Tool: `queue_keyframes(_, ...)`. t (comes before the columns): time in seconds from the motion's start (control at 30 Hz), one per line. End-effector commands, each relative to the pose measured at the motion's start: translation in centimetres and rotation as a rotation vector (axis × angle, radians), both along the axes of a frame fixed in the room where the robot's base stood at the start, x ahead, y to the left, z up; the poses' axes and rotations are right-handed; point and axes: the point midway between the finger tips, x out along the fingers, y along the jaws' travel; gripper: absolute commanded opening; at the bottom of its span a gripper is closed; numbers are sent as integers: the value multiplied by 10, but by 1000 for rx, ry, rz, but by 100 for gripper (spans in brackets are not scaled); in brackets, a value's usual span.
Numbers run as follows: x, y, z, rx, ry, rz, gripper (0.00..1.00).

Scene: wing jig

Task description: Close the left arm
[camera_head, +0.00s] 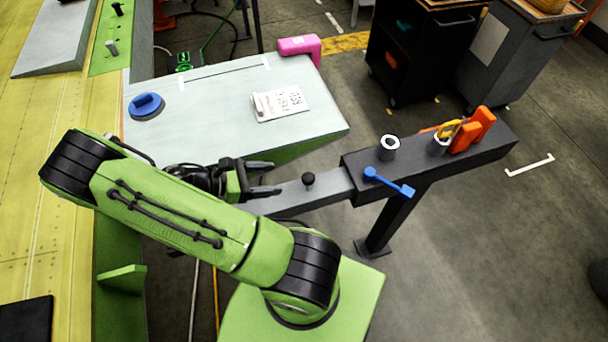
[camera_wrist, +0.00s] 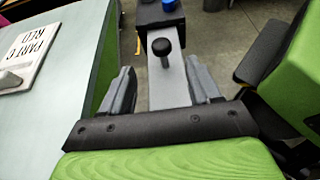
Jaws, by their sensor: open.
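A grey sliding bar (camera_head: 323,190) reaches out of a dark housing (camera_head: 430,160) on a post. A black knob (camera_head: 308,179) stands up from the bar. In the wrist view, the knob (camera_wrist: 162,47) lies ahead, between the lines of my two fingers. A blue lever (camera_head: 388,182) sits on the near end of the housing. My green and black gripper (camera_head: 274,178) is open and empty, just left of the knob, with its fingers pointing at it. The fingers appear to straddle the bar. Part of the bar is hidden behind my gripper and arm.
A pale panel (camera_head: 215,85) lies behind, bearing a label card (camera_head: 280,104) and a blue disc handle (camera_head: 146,105). A pink object (camera_head: 300,47) is at its far edge. Dark carts (camera_head: 412,50) stand behind.

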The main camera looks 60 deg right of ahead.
Motion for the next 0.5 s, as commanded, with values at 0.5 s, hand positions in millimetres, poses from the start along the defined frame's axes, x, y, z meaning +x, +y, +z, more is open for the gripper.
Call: queue_keyframes(0.5, -74, -72, -43, 2, 0, -4, 62)
